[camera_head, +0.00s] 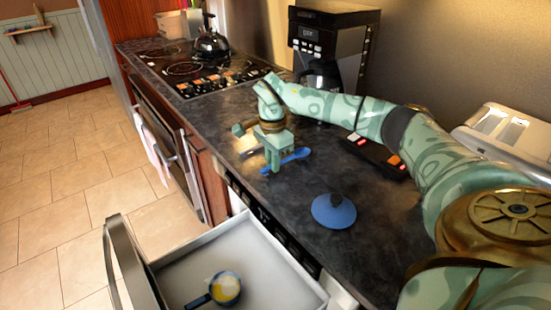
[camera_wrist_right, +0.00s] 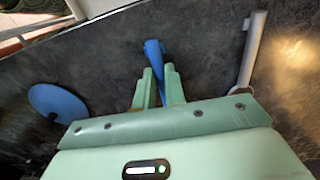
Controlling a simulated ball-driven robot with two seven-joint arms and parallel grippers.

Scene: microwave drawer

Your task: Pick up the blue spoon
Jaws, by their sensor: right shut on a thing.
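The blue spoon (camera_head: 287,160) is at the right gripper (camera_head: 272,161) over the dark counter in the head view. In the right wrist view the blue spoon (camera_wrist_right: 154,55) runs between the two green fingers of the right gripper (camera_wrist_right: 158,80), which is shut on it. One end of the spoon sticks out beyond the fingertips. I cannot tell whether the spoon still touches the counter. My left gripper is not in view.
A blue lid (camera_head: 334,211) lies on the counter (camera_head: 290,205). A grey-handled utensil (camera_wrist_right: 252,50) lies beside the gripper. An open drawer (camera_head: 215,262) at the counter's front holds a blue pan (camera_head: 225,288). A coffee machine (camera_head: 330,45) and a stove (camera_head: 190,68) stand farther back.

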